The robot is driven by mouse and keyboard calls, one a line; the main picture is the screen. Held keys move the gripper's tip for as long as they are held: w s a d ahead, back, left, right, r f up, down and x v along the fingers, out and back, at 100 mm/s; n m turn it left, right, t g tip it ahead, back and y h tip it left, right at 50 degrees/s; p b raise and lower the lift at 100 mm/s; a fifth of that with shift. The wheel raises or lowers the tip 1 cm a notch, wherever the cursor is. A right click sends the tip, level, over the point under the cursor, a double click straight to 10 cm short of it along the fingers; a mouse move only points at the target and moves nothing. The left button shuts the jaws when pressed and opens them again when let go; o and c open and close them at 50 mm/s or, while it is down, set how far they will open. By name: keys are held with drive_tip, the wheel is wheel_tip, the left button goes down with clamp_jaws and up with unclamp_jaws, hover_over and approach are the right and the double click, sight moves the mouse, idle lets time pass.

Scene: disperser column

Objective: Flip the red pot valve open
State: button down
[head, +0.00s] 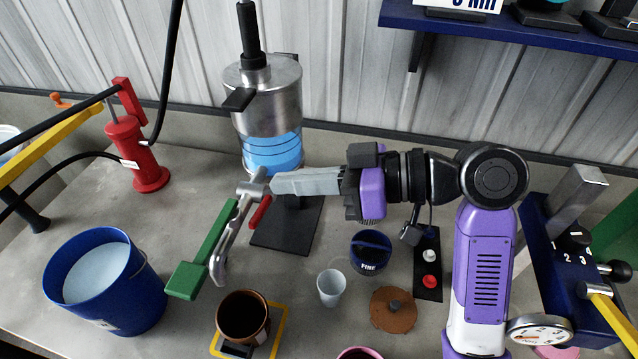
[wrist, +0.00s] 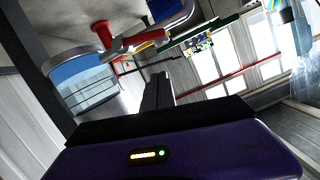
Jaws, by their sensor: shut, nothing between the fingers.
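The metal pot (head: 262,88) stands at the back centre, with a clear lower section of blue liquid that also shows in the wrist view (wrist: 85,80). A metal outlet pipe (head: 252,187) comes off its lower front. The short red valve handle (head: 260,212) hangs slanted down beside this pipe. In the wrist view red parts (wrist: 103,34) show at the metal pipe at the upper left. My gripper (head: 275,185) is shut and empty, pointing left. Its tips are just above and right of the red handle; I cannot tell whether they touch. The shut fingers (wrist: 158,88) also show in the wrist view.
A long green lever (head: 210,245) and a curved metal spout (head: 219,266) extend front-left of the pipe. A brown pot (head: 243,318), a white cup (head: 331,287) and a blue "FINE" cup (head: 371,254) stand in front. A blue bucket (head: 135,300) is at left.

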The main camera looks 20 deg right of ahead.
sight(257, 216)
drive_tip(key=shift+w+a+f+b, duration=0.15)
drive_tip(key=shift+a+f+b, duration=0.45)
drive_tip(key=shift+f, duration=0.2)
drive_tip(key=shift+w+a+f+b, duration=0.15)
drive_tip(key=shift+a+f+b, duration=0.4)
drive_tip(key=shift+f, duration=0.25)
drive_tip(key=shift+w+a+f+b, duration=0.15)
drive_tip(key=shift+a+f+b, duration=0.45)
drive_tip(key=shift+f, duration=0.2)
drive_tip(key=b, duration=0.1)
drive_tip(key=f+n+b, duration=0.1)
drive_tip(key=b, duration=0.1)
drive_tip(key=shift+s+a+f, duration=0.2)
drive_tip(key=shift+s+f, duration=0.1)
drive_tip(key=shift+s, duration=0.05)
drive_tip(key=shift+r, duration=0.15)
